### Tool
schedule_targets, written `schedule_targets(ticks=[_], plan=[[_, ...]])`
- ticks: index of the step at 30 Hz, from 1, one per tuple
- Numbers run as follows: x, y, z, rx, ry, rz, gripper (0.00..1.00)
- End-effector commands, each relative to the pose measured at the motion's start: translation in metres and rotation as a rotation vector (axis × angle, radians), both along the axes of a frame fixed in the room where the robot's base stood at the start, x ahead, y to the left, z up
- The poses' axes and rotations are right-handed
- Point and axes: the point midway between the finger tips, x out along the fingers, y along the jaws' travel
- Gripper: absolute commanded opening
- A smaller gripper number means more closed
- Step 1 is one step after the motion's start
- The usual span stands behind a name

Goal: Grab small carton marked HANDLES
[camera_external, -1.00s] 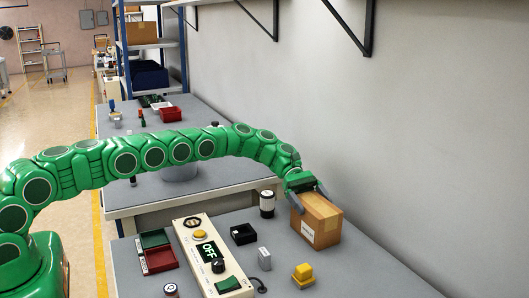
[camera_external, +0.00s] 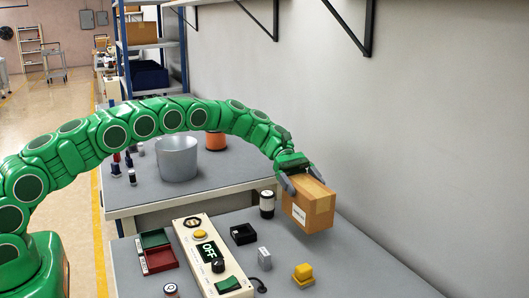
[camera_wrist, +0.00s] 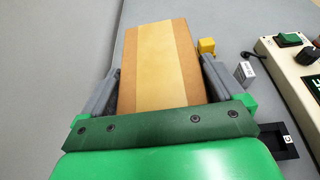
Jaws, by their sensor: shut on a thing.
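The small brown carton (camera_external: 308,206) has a tan tape strip and a white label on its front; the label's lettering is too small to read. My gripper (camera_external: 300,184) is shut on the carton, one finger on each side. The carton hangs slightly tilted above the grey bench at the right, near the wall. In the wrist view the carton (camera_wrist: 160,68) fills the space between the two grey fingers of my gripper (camera_wrist: 160,85), its taped top facing the camera.
A control box (camera_external: 213,255) reading OFF stands left of the carton. A black tray (camera_external: 243,234), a grey block (camera_external: 264,256), a yellow block (camera_external: 303,274) and a dark jar (camera_external: 267,204) are nearby. Red and green bins (camera_external: 157,250) lie further left.

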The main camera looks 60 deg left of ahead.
Motion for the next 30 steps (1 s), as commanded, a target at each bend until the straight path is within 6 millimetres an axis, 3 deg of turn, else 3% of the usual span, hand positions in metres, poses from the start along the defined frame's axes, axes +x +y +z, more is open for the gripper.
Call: schedule_targets(ticks=[8,30], plan=[[-0.019,0.001,0.025,-0.001,0.000,0.000,0.27],[-0.093,0.007,0.056,-0.002,0.000,0.000,0.27]])
